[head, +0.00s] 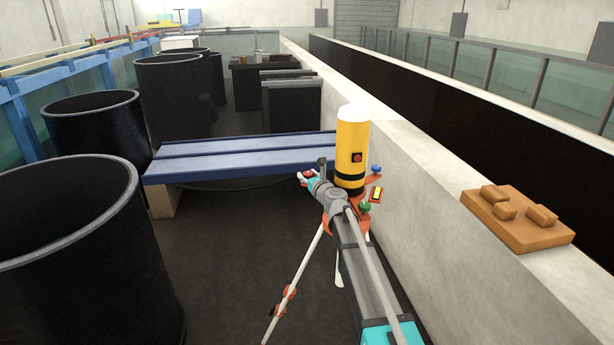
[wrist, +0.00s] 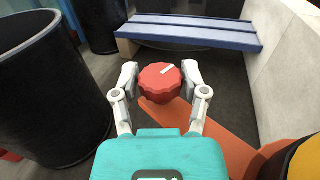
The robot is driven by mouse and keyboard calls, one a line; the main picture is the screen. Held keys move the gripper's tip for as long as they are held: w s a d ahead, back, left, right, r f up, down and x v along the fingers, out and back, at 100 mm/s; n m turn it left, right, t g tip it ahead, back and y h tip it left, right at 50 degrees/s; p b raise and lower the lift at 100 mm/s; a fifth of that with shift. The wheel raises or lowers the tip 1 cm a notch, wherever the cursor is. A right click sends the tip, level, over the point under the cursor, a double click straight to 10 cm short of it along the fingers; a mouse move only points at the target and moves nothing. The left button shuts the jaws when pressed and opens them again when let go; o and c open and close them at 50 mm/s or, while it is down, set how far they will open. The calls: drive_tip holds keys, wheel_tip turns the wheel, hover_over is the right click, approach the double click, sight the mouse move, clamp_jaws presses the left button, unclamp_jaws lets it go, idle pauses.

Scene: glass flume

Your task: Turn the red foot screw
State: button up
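The red foot screw (wrist: 160,84) is a ridged knob with a white mark on its top. In the wrist view it sits between the two fingers of my gripper (wrist: 160,76), whose pads appear to meet its rim on both sides. In the head view the red foot screw (head: 308,173) is small and partly hidden by my gripper (head: 306,177). The screw is at one corner of an orange tripod base (wrist: 215,140). A yellow instrument (head: 351,155) with a white top stands on that base.
A blue screw (head: 376,169) and a green screw (head: 365,207) sit at the base's other corners. A concrete wall (head: 415,190) runs along the right, with a brown block (head: 515,222) on it. A blue bench (head: 240,160) and a large black tub (head: 80,260) stand to the left.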

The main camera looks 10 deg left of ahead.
drive_tip(key=c, duration=0.4)
drive_tip(key=shift+a, duration=0.15)
drive_tip(key=shift+c, duration=0.9)
drive_tip(key=shift+m+t+h, duration=0.6)
drive_tip(key=shift+m+h, duration=0.1)
drive_tip(key=shift+h, duration=0.3)
